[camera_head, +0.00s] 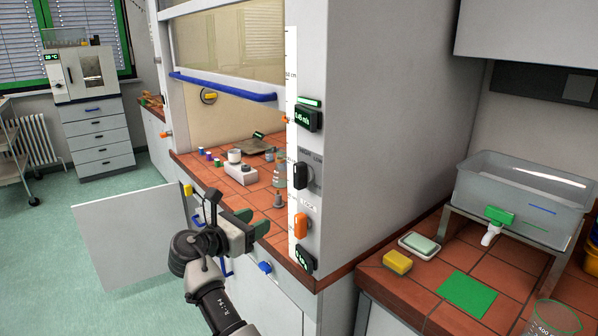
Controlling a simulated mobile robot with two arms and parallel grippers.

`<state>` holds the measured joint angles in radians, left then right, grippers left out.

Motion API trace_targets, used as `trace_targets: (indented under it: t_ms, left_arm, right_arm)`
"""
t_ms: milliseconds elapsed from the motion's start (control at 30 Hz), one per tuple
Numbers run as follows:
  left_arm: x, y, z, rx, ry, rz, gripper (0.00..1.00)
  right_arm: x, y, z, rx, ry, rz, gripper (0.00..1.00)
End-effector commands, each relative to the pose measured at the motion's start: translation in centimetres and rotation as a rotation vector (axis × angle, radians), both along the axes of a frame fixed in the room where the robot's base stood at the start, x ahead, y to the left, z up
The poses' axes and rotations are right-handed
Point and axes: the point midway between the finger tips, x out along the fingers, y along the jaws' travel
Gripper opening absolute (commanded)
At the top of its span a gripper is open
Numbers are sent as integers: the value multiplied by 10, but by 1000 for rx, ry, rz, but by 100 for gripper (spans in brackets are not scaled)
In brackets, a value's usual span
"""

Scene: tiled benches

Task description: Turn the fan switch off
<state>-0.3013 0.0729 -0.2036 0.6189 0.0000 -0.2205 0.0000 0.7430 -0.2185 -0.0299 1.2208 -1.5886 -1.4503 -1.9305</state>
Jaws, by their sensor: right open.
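A control strip (312,125) runs down the front post of the fume hood. A black rotary knob (300,176) sits on it under small lettering that seems to read NIGHT and LOW; it looks like the fan switch, and its exact setting is too small to tell. Below it is an orange knob (301,226), and above it a dark display (309,118) with green digits. My right gripper (252,221) is open and empty, left of the orange knob and lower than the black knob, apart from both. My left gripper is out of view.
The hood sash with its blue handle (222,87) is raised. A hotplate (241,173) and bottles stand on the tiled hood bench. An open cabinet door (125,240) is left of my arm. At right are a sponge (398,262), soap dish and grey tank (520,200).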

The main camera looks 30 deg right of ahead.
Motion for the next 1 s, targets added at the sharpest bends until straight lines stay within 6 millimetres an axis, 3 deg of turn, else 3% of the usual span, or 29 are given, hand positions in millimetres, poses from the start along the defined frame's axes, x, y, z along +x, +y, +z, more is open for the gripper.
trace_targets:
  t_ms: [33, 100, 233, 367, 800, 1000]
  left_arm:
    - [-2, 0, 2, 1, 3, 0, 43]
    - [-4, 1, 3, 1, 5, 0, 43]
    - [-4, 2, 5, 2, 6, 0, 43]
    - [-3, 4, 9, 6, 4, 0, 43]
    - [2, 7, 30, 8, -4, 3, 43]
    - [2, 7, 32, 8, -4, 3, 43]
  right_arm:
    - [-7, 0, 35, -30, 3, -57, 49]
    - [-18, -1, 66, -60, 21, -122, 49]
    - [-30, -5, 93, -81, 40, -190, 49]
    - [-31, -18, 97, -85, 47, -201, 49]
    - [-24, -95, 96, -85, 47, -197, 49]
    - [-23, -109, 94, -84, 45, -195, 49]
